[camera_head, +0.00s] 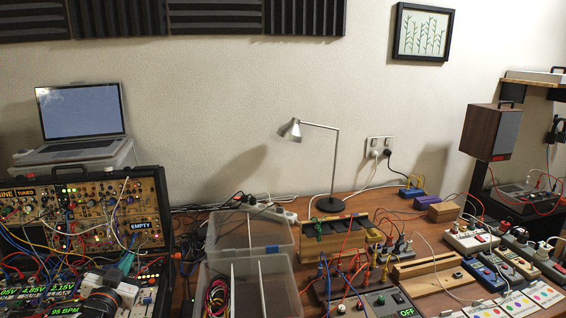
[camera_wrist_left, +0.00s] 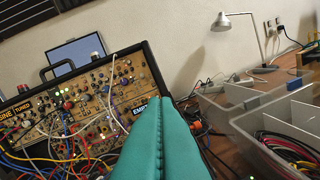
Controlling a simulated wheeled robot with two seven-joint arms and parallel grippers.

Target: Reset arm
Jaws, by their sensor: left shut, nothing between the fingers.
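My left gripper (camera_head: 126,262) comes in at the lower left in the head view, with teal fingers in front of the modular synth case (camera_head: 88,222). In the left wrist view the teal fingers of my left gripper (camera_wrist_left: 161,106) lie together, shut and empty. The synth case (camera_wrist_left: 95,105) shows behind them there, with knobs, lit lamps and coloured patch cables. A label reading EMPTY (camera_head: 147,226) is on its right side. I cannot tell whether the fingertips touch anything. My right gripper is in neither view.
A clear divided bin (camera_head: 285,286) with cables stands right of the case. A laptop (camera_head: 82,111) sits behind the case. A desk lamp (camera_head: 332,165), a wooden case (camera_head: 345,231) and several small patched pedals fill the table to the right. Loose cables hang over the case front.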

